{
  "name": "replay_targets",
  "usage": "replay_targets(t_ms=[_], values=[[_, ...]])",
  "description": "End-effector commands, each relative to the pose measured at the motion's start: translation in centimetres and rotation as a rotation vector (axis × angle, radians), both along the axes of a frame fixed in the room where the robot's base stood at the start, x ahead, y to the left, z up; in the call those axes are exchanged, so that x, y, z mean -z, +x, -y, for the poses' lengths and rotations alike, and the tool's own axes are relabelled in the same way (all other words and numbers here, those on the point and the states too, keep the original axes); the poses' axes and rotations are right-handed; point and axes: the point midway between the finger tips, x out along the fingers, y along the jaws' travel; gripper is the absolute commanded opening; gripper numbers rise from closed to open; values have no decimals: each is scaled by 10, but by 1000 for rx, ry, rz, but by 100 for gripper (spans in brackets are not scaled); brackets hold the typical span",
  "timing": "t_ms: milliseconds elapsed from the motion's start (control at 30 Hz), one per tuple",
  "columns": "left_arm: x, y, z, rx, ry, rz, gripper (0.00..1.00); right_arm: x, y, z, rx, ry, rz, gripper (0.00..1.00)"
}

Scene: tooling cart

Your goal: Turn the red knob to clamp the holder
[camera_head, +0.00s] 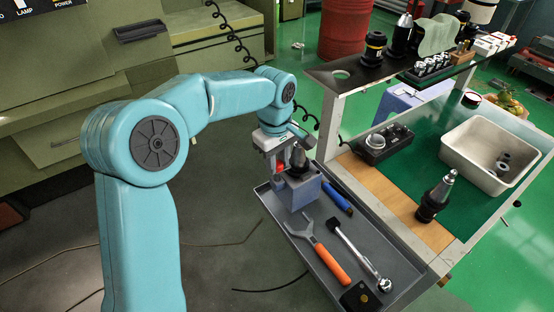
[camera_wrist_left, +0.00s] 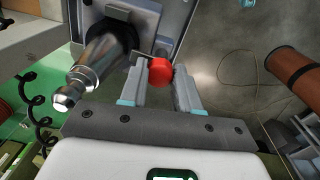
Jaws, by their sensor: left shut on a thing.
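The red knob (camera_wrist_left: 160,72) shows in the left wrist view between the two fingers of my left gripper (camera_head: 277,164), which is shut on it. The holder is a grey-blue block (camera_head: 300,192) at the far end of the grey tray, just right of my gripper. A dark tool (camera_head: 298,160) stands in it; in the left wrist view its shiny metal taper (camera_wrist_left: 92,68) lies left of the knob. My right gripper is out of view.
The grey tray (camera_head: 310,245) holds a blue-handled tool (camera_head: 337,196), an orange-handled wrench (camera_head: 330,262) and a ratchet (camera_head: 358,252). On the cart's top stand another tool holder (camera_head: 436,196), a black block (camera_head: 384,144) and a metal bin (camera_head: 470,158). A cart post (camera_head: 330,125) rises close to my gripper.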

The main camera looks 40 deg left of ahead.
Motion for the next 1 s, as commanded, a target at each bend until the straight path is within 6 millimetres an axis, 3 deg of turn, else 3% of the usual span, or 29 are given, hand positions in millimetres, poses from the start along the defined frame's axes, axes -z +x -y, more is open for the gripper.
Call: replay_targets(t_ms=[233,267,300,333,700,867,1000], values=[[-3,1,0,1,0,7,1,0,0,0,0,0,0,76],[-3,1,0,1,0,7,41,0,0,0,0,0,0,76],[-3,1,0,1,0,7,54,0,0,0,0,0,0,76],[-2,1,0,1,0,7,57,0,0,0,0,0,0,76],[-8,0,0,1,0,4,57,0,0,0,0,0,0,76],[-39,0,0,1,1,9,57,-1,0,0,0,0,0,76],[-78,-2,-1,1,1,10,57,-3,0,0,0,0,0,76]])
